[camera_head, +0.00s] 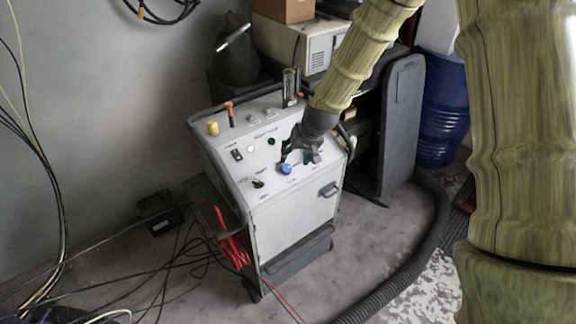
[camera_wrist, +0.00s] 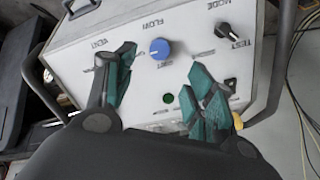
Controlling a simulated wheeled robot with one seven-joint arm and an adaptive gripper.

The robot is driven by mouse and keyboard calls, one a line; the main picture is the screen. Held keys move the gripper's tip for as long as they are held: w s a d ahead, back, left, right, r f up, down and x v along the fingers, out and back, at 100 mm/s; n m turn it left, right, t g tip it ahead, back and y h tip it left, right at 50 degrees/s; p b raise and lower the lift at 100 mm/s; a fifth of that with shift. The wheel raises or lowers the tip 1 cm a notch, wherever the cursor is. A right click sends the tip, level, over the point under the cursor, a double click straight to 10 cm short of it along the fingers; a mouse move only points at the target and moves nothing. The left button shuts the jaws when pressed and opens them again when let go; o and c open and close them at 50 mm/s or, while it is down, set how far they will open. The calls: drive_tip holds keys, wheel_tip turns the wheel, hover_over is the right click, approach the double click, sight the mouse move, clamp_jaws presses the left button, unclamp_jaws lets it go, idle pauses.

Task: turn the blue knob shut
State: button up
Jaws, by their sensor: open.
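The blue knob (camera_head: 285,169) sits on the sloped top panel of a white wheeled machine (camera_head: 295,222). In the wrist view the blue knob (camera_wrist: 160,48) is round with a pale pointer mark and lies beyond the fingertips, roughly between them. My gripper (camera_head: 298,158) is just above the panel in the head view, close to the knob. In the wrist view my gripper (camera_wrist: 160,75) has its two teal-padded fingers spread apart with nothing between them. Whether a fingertip touches the panel I cannot tell.
A black knob (camera_wrist: 228,32) marked TEST and MODE and a green button (camera_wrist: 168,98) are on the same panel. A yellow knob (camera_head: 213,128) stands at its far left. Cables (camera_head: 165,262) and a thick black hose (camera_head: 405,285) lie on the floor.

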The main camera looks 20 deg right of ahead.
sight(287, 168)
drive_tip(key=shift+p+x, duration=1.4)
drive_tip(key=shift+x, duration=3.7)
drive_tip(key=shift+c, duration=0.3)
drive_tip(key=c, duration=1)
